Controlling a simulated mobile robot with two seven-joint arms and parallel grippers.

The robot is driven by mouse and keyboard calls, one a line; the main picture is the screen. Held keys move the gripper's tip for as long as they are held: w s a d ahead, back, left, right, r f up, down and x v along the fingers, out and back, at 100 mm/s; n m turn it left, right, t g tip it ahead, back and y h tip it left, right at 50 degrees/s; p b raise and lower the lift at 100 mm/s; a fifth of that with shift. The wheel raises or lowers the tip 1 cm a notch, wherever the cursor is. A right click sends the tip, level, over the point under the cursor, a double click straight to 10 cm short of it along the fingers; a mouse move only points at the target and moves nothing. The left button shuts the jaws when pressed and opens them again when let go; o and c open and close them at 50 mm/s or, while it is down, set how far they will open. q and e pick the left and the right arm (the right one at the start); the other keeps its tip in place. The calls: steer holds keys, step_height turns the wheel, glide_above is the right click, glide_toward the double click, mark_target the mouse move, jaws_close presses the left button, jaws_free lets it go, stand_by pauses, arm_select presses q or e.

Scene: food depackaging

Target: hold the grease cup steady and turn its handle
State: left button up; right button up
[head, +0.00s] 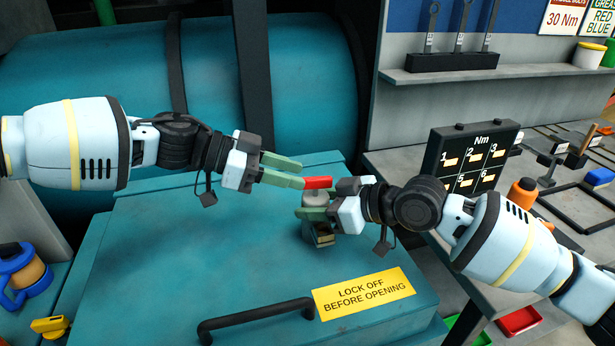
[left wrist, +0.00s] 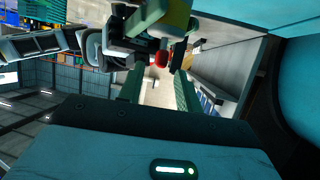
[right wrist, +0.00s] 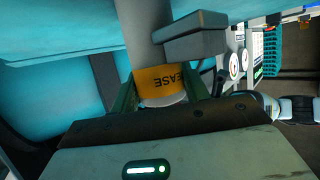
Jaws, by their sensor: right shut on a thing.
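The grease cup (head: 316,201) stands on top of the teal housing, with a grey cap and a red handle (head: 318,182) pointing left. My right gripper (head: 306,208) is shut on the cup from the right. In the left wrist view the red handle tip (left wrist: 161,58) appears between the spread fingers. Whether a finger touches it I cannot tell.
The teal housing lid (head: 170,260) has a black bar handle (head: 255,318) and a yellow "LOCK OFF" label (head: 363,293). A black Nm board (head: 470,158) stands behind my right arm. The lid's left part is clear.

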mark_target(308, 178)
arm_select(q)
steer(key=shift+x, duration=1.9)
steer(key=shift+c, duration=0.2)
jaws_close()
